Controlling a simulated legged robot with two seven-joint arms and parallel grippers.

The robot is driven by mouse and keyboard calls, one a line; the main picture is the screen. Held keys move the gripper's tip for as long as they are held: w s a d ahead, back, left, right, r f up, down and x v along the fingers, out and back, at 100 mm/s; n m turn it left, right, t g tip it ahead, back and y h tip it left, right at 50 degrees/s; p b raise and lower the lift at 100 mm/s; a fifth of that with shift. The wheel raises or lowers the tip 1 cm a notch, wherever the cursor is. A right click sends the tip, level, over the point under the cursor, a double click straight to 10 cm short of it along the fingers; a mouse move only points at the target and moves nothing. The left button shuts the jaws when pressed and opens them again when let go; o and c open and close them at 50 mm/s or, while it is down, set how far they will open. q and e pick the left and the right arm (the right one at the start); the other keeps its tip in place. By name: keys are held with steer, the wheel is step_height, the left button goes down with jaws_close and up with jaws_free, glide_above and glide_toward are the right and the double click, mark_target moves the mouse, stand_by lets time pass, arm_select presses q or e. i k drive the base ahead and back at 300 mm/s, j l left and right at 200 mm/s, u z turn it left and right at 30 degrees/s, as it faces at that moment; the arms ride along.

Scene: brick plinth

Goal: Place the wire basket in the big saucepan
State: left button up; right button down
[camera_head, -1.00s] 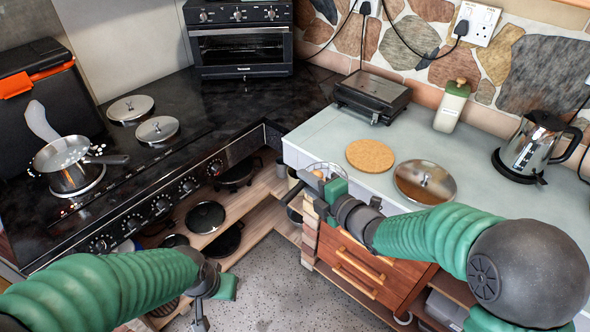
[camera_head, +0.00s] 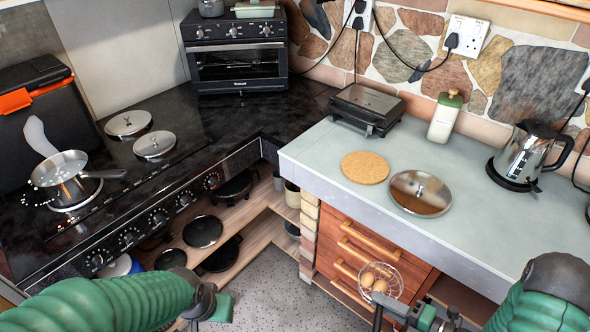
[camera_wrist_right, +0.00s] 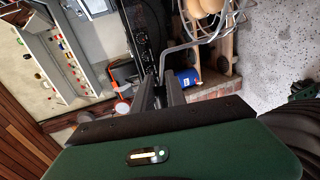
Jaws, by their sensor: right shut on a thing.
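The wire basket (camera_head: 384,282) holds brown eggs and hangs in front of the wooden drawers, below the worktop edge. My right gripper (camera_head: 383,308) is shut on its handle; the right wrist view shows the wire handle (camera_wrist_right: 178,48) running to the fingers (camera_wrist_right: 167,88) and eggs at the top edge. A steel saucepan (camera_head: 62,168) stands on the front left hob ring, far from the basket, with white specks around it. My left gripper (camera_head: 216,307) is low in the head view, away from both; its fingers are not clear enough to tell.
A steel lid (camera_head: 420,193), cork mat (camera_head: 365,168) and kettle (camera_head: 523,157) stand on the right worktop (camera_head: 330,155). Two round covers (camera_head: 128,123) lie on the back hob rings. Pans (camera_head: 203,231) sit on open shelves under the corner. The grey floor (camera_head: 262,285) is clear.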

mark_target(60, 202)
steer(key=j+u, duration=0.1)
steer(key=u, duration=1.25)
steer(key=i+j, duration=0.1)
steer(key=j, duration=0.35)
steer(key=j+u, duration=0.1)
steer(key=j, duration=0.4)
steer(key=i+j, duration=0.15)
steer(key=j, duration=0.3)
steer(key=i+j, duration=0.1)
steer(key=j, duration=0.35)
steer(key=u, duration=0.05)
